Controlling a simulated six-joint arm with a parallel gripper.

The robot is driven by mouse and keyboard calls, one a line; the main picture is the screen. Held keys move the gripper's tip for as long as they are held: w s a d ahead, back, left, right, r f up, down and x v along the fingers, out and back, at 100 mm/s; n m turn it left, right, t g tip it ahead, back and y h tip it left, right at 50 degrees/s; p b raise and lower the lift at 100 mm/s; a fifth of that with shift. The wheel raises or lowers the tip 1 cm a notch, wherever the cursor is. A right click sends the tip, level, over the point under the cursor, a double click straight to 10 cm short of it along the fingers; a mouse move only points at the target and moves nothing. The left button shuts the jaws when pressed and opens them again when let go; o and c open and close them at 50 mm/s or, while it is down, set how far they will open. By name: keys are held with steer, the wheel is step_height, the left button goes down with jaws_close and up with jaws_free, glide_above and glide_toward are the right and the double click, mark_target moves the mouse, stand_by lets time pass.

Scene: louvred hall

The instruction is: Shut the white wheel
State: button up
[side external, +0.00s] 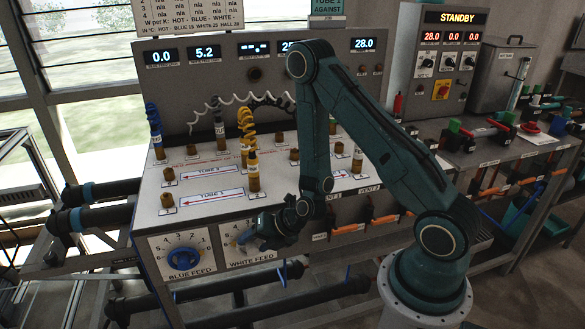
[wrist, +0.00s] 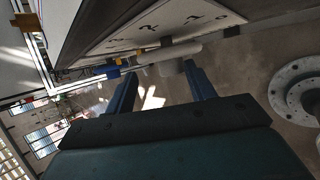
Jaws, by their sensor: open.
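The white wheel (side external: 243,237) sits on the WHITE FEED dial plate (side external: 250,262) on the front of the bench. My gripper (side external: 268,232) is in front of it and hides most of it. In the wrist view, a pale round wheel on a stem (wrist: 172,54) projects from the dial plate, just beyond the fingertips. My gripper (wrist: 160,80) is open, its two blue-grey fingers apart with nothing clearly between them. Whether the fingers touch the wheel cannot be told. The dial's pointer position is hidden.
The blue wheel (side external: 184,259) is on the BLUE FEED plate to the left. Coiled leads and brass posts stand on the sloped panel (side external: 200,206) above. Dark pipes (side external: 245,282) run below. The control box (side external: 450,60) reads STANDBY.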

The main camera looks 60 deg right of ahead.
step_height(320, 180, up, 18)
steer(key=shift+f, duration=0.25)
stand_by(1.1)
steer(key=shift+a, duration=0.1)
steer(key=n+g+h, duration=0.1)
steer(key=g+h, duration=0.2)
glide_toward(252, 248)
steer(key=v, duration=0.4)
steer(key=shift+s, duration=0.2)
steer(key=shift+d+f, duration=0.1)
steer(key=shift+d, duration=0.1)
steer(key=shift+x, duration=6.8)
steer(key=shift+a, duration=0.15)
